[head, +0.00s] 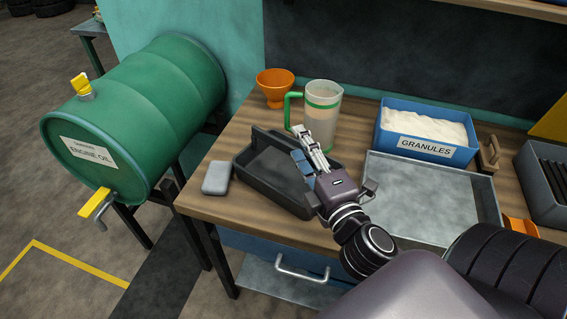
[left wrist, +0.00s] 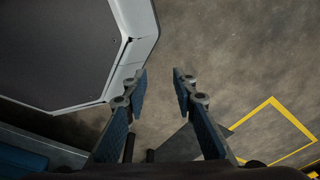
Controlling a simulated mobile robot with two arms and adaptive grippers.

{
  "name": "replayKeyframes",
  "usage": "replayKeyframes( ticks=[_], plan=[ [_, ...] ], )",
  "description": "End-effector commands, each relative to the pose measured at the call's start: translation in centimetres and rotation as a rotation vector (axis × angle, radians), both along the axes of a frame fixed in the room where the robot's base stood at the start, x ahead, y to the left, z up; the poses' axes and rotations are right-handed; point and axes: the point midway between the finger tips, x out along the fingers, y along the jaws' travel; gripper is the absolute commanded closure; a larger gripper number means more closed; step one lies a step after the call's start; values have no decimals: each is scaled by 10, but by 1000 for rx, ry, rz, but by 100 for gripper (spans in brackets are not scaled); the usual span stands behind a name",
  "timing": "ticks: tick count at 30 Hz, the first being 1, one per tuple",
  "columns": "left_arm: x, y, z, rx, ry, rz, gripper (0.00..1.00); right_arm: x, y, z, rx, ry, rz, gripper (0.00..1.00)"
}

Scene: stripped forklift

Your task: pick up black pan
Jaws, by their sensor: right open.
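The black pan (head: 268,173), a dark rectangular tray with raised walls, sits on the wooden workbench (head: 228,206) in the head view. It looks empty where I can see into it. My right gripper (head: 302,146) is open over the pan's right part, its fingers pointing towards the far side. The gripper and wrist hide part of the pan's right side. I cannot tell whether the fingers touch its wall. My left gripper (left wrist: 159,76) shows only in the left wrist view, open and empty above the floor, away from the pan.
A grey block (head: 217,178) lies left of the pan. Behind are an orange funnel (head: 275,86) and a measuring jug (head: 321,112). A metal tray (head: 425,194) and blue granules bin (head: 426,150) stand to the right. A green oil drum (head: 140,110) is left of the bench.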

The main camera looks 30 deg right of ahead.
Motion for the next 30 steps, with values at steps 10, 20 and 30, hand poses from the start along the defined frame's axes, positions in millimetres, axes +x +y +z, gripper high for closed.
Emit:
replayKeyframes(
  ticks=[10,20,30],
  plan=[
    [-51,3,-25,6,70,1,74,2,0,-68,0,1,1,56],
    [-18,1,-11,1,22,1,74,28,-5,-63,0,0,2,56],
    [-23,1,1,2,30,2,74,71,-13,-65,2,3,1,56]
  ],
)
